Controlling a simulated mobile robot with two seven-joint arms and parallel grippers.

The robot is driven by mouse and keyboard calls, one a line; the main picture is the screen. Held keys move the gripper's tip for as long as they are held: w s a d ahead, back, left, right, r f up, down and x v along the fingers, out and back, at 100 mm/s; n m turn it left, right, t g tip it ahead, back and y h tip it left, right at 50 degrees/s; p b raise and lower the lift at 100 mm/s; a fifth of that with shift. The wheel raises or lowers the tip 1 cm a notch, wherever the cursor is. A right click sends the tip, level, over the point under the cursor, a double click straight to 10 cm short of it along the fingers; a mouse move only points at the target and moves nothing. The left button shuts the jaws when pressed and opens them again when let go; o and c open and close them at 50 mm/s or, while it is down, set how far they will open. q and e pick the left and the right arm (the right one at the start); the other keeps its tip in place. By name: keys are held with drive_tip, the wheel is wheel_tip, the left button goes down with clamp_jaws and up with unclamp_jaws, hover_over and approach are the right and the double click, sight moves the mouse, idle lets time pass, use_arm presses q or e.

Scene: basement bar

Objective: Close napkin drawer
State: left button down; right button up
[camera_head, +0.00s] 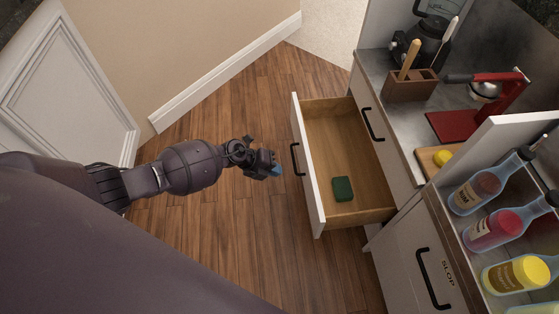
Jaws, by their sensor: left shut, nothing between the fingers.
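The napkin drawer (308,170) is a white-fronted wooden drawer, pulled out from the cabinet, with a black bar handle (295,159) on its front. A small dark green block (343,189) lies on its floor near the lower front corner. My left gripper (276,170) comes in from the left, shut and empty, a short way to the left of the drawer front and handle. It appears apart from them. My right gripper is not in view.
The counter (405,122) above holds a wooden utensil box (410,86), a dark grinder (424,42) and a red press (478,115). Several bottles stand in a rack at right. A lower cabinet front with a black handle (432,279) is closed. Wood floor (210,230) is clear.

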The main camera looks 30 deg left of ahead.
sight(310, 177)
use_arm(q)
drive_tip(key=b+x, duration=0.1)
drive_tip(key=x, duration=0.2)
drive_tip(key=b+x, duration=0.1)
drive_tip(key=x, duration=0.2)
drive_tip(key=r+b+x, duration=0.1)
drive_tip(key=x, duration=0.2)
drive_tip(key=shift+w+d+f, duration=0.1)
drive_tip(key=shift+w+d, duration=0.3)
drive_tip(key=shift+d, duration=0.1)
drive_tip(key=shift+w+d, duration=0.4)
drive_tip(key=shift+d, duration=0.15)
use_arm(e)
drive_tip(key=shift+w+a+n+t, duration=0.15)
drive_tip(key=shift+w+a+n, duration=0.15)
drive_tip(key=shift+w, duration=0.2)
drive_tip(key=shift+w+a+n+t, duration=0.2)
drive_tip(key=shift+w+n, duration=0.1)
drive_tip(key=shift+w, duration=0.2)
use_arm(q)
drive_tip(key=shift+d, duration=0.1)
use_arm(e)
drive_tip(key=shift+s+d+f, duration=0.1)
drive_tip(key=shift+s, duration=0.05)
